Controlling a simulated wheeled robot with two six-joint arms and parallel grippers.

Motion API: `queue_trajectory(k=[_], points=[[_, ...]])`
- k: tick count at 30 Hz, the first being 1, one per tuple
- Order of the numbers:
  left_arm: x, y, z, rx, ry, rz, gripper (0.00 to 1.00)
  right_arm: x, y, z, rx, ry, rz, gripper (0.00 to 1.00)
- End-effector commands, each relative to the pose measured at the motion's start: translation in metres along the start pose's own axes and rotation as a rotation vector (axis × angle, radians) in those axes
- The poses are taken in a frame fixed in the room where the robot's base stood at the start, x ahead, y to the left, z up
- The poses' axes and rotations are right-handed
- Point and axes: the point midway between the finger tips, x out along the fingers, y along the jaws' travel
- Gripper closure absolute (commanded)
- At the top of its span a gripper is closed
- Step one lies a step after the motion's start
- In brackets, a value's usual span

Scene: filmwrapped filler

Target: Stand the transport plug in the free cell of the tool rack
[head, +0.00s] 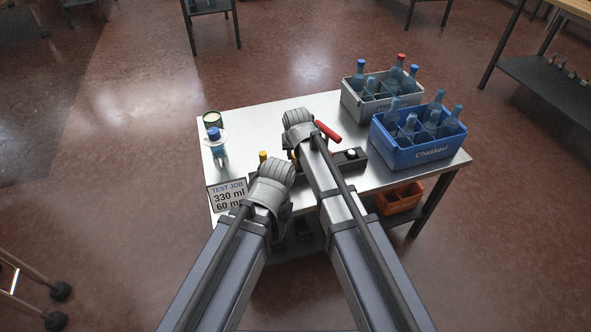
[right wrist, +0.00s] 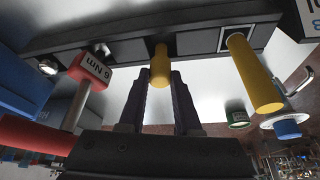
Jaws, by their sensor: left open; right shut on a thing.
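The tool rack (head: 349,158) is a long dark block on the steel table; it crosses the top of the right wrist view (right wrist: 130,30). My right gripper (right wrist: 160,84) is shut on a short yellow cylinder, apparently the transport plug (right wrist: 159,62), at the rack's long side. I cannot tell whether the plug is in a cell or only in front of it. A longer yellow cylinder (right wrist: 257,80) stands at a white-outlined cell (right wrist: 228,41), also visible in the head view (head: 262,156). My left gripper (head: 284,208) is open by the table's front edge, mostly hidden by its wrist.
A red-handled tool marked 6 Nm (right wrist: 91,68) stands in the rack. Grey (head: 357,103) and blue (head: 400,149) bottle crates stand on the right. A blue-capped bottle (head: 218,146), a green tin (head: 212,119) and a TEST JOB sign (head: 228,195) stand on the left.

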Motion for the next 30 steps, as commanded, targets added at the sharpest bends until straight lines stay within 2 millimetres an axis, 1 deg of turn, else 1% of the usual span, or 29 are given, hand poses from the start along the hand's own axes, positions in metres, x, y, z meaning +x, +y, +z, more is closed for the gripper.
queue_trajectory(k=[5,8,12,15,24,29,30], points=[[0.002,0.000,0.000,0.000,0.000,0.000,0.50,0.002,0.000,0.001,0.000,0.000,0.000,1.00],[0.011,0.001,-0.001,0.000,0.000,0.000,0.50,0.010,0.000,0.004,0.000,0.000,0.000,1.00],[0.029,0.003,-0.002,0.000,0.000,0.000,0.50,0.027,0.000,0.011,0.000,0.000,0.000,1.00],[0.039,0.004,-0.002,0.000,0.000,0.000,0.50,0.036,0.000,0.015,0.000,0.000,0.000,1.00],[0.037,0.004,-0.002,0.000,0.000,0.000,0.50,0.034,0.000,0.014,0.000,0.000,0.000,1.00],[0.042,0.004,-0.003,0.000,0.000,0.000,0.50,0.039,0.000,0.016,0.000,0.000,0.000,1.00],[0.040,0.004,-0.002,0.000,0.000,0.000,0.50,0.037,0.000,0.015,0.000,0.000,0.000,0.63]])
